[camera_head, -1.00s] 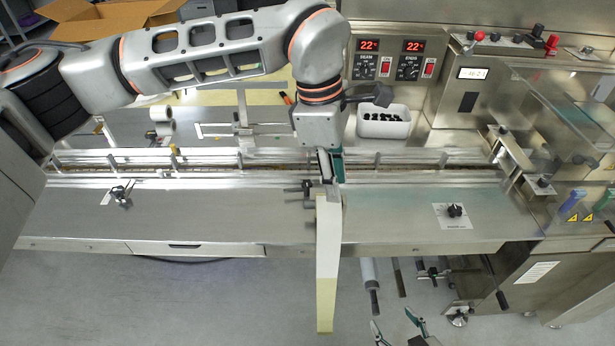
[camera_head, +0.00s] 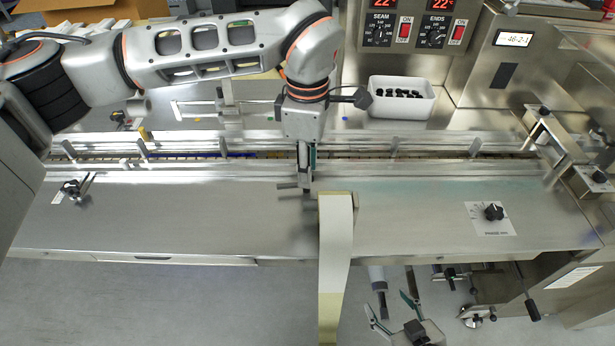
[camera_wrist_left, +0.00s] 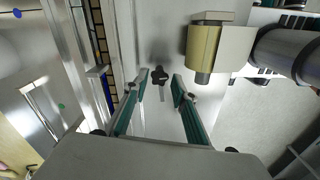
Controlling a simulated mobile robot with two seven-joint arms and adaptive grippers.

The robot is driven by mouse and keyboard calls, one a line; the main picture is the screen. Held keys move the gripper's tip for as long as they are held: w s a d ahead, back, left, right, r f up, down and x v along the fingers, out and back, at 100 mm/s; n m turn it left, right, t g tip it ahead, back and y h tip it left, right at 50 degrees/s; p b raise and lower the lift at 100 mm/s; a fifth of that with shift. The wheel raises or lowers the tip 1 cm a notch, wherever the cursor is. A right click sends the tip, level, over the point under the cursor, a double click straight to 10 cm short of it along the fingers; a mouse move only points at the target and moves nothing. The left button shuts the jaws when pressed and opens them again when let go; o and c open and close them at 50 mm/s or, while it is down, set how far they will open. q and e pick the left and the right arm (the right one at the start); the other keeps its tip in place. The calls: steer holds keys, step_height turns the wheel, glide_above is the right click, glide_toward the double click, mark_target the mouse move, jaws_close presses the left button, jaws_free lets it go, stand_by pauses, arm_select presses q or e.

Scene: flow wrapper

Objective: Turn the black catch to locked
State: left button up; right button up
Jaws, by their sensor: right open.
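The black catch (camera_wrist_left: 158,74) shows in the left wrist view as a small black knob with a grey lever pointing down the picture. In the head view its knob is hidden by my gripper; a grey rod (camera_head: 288,186), apparently the lever, shows to the left. My left gripper (camera_head: 304,188) points down over it, left of a cream-coloured block. In the left wrist view its green-sided fingers are apart, with the catch between and just beyond the tips. Contact cannot be told. My right gripper (camera_head: 388,304) is open and empty below the table's front edge.
The cream block (camera_wrist_left: 203,47) with a grey stub stands close beside the catch. The conveyor rail (camera_head: 440,165) runs behind. A phase knob (camera_head: 494,212) is at right, another knob (camera_head: 72,188) at left. A white bin (camera_head: 402,105) of black pieces stands behind.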

mark_target(295, 185)
arm_select(q)
steer(key=shift+f, duration=1.8)
arm_select(e)
steer(key=shift+w+d, duration=0.15)
steer(key=shift+w, duration=0.1)
arm_select(q)
jaws_close()
